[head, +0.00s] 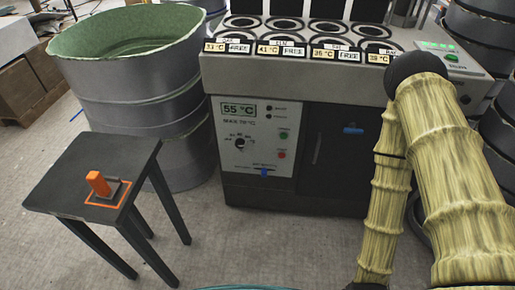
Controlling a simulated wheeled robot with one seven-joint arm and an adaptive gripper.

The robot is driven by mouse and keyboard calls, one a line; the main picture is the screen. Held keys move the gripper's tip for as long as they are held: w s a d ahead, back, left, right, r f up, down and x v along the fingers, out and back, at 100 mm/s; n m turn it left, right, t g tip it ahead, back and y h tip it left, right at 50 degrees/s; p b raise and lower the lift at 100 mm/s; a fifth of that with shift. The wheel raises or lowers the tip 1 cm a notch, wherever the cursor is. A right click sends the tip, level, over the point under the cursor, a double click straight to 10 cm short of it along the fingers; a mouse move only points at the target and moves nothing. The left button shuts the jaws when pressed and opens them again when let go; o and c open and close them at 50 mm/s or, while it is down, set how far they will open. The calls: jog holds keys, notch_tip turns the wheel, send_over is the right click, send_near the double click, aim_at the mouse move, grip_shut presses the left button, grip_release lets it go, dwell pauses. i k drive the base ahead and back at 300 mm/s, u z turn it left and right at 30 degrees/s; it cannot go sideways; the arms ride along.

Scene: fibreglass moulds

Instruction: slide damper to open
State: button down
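A small blue slider knob (264,172) sits low on the pale control panel (225,150) of the heated cabinet, under a small label too blurred to read surely. It looks like the damper control, and the knob appears near the middle of its short track. Its open and closed ends cannot be read. My arm, in a yellow-green ribbed sleeve, fills the right side of the head view. One link bends down to the bottom edge, right of the panel and apart from the knob. My gripper does not show.
The top holds several round wells with temperature tags. A black stool (70,165) with an orange-handled tool (98,183) and a large metal drum (130,85) stand left. Floor before the panel is clear.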

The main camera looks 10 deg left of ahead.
aim_at(264, 171)
jog(key=k, duration=1.3)
jog(key=u, duration=0.5)
jog(key=i, duration=0.95)
jog(key=u, duration=0.55)
